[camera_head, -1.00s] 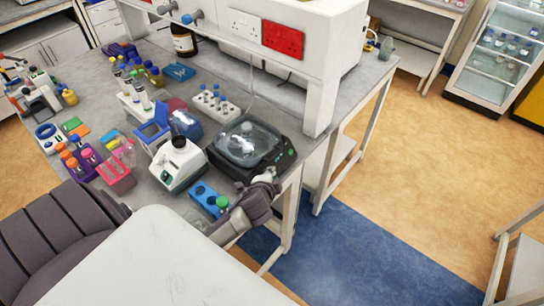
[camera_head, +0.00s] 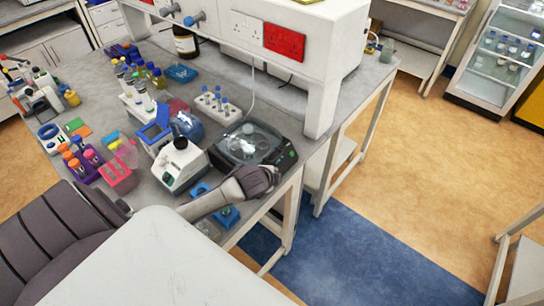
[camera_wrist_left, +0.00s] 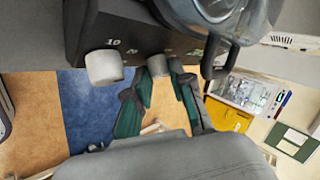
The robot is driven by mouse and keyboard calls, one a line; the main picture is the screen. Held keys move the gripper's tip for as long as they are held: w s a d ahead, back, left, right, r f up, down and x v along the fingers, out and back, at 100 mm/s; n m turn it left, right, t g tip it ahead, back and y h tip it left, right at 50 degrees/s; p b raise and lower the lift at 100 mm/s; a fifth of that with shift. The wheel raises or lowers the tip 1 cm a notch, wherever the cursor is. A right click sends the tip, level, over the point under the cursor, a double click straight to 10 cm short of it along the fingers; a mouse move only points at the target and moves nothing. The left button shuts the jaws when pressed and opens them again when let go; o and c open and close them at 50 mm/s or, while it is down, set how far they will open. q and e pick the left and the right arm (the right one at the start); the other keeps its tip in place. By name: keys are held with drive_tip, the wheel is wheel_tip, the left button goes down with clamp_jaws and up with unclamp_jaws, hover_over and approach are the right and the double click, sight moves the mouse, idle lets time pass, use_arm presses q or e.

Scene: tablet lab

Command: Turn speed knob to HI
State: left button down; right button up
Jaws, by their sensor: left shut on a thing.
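A black device with a clear domed lid (camera_head: 250,143) sits at the front right corner of the bench. The left wrist view shows its dark front (camera_wrist_left: 185,42) with two pale grey knobs. One knob (camera_wrist_left: 104,66) stands clear of the fingers, with the mark "10" above it. The other knob (camera_wrist_left: 158,65) is between the green-padded fingertips of my left gripper (camera_wrist_left: 162,72), which is shut on it. Its pointer and most marks are too small or hidden to read. In the head view my left gripper (camera_head: 262,180) is at the device's front edge. My right gripper is not in view.
A white instrument (camera_head: 181,165) stands left of the device. A blue rack (camera_head: 228,216) lies partly under my left arm. A white tube rack (camera_head: 217,107) stands behind the device. The bench front drops to open floor (camera_head: 355,250).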

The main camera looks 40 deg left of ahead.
use_arm(q)
drive_tip(key=c, duration=1)
unclamp_jaws()
